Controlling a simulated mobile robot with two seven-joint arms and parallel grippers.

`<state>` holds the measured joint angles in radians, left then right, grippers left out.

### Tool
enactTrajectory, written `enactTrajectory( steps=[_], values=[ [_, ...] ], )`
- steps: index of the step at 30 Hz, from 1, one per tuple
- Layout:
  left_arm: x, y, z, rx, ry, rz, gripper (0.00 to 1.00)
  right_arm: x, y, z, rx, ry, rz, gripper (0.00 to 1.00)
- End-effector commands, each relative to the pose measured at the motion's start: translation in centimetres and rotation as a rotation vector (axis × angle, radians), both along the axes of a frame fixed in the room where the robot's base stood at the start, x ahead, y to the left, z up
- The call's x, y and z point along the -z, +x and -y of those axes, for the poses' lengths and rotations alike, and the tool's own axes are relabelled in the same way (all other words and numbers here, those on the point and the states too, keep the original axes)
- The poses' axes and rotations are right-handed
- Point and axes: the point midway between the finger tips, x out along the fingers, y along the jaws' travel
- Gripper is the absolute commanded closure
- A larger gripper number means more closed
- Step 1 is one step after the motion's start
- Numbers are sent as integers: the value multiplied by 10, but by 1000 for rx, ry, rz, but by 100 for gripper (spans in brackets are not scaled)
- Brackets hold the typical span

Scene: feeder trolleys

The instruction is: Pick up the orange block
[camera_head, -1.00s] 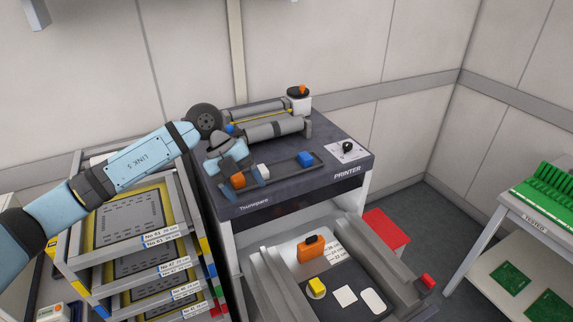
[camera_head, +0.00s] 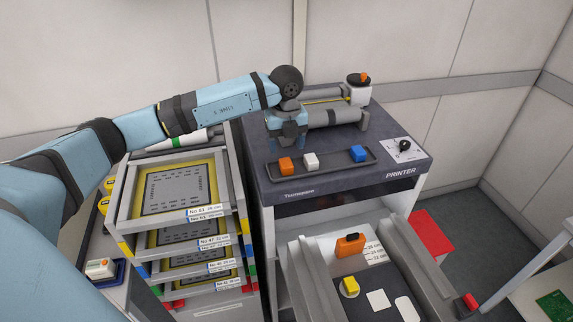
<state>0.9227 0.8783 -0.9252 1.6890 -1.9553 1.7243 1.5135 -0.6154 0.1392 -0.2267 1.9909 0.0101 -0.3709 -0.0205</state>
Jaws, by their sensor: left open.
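The orange block (camera_head: 286,166) sits at the left end of a dark shallow tray (camera_head: 333,166) on top of the printer. A white block (camera_head: 311,160) and a blue block (camera_head: 358,153) stand to its right in the same tray. My left gripper (camera_head: 288,145) is open and empty, just behind and above the orange block in the picture. It appears apart from the block. Its fingers are small and partly blurred against the dark top. My right gripper is not in view.
Grey rollers (camera_head: 334,118) lie behind the tray, and a white pot (camera_head: 358,90) stands at the back. A rack of framed stencils (camera_head: 122,205) is at the left.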

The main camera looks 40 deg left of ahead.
Motion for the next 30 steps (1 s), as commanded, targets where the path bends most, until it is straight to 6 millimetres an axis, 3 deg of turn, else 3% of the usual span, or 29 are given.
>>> enactTrajectory(
  steps=[10,19,20,27,30],
  values=[
    [44,-1,-3,0,0,-3,36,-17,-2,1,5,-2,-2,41],
    [52,-1,-3,1,-1,-1,36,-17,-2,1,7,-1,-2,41],
    [52,-1,-3,1,-1,-1,38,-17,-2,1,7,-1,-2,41],
    [52,-1,-3,1,-1,-1,90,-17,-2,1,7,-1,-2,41],
    [51,-1,-3,0,-1,-1,90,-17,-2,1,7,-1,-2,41]
  ],
)
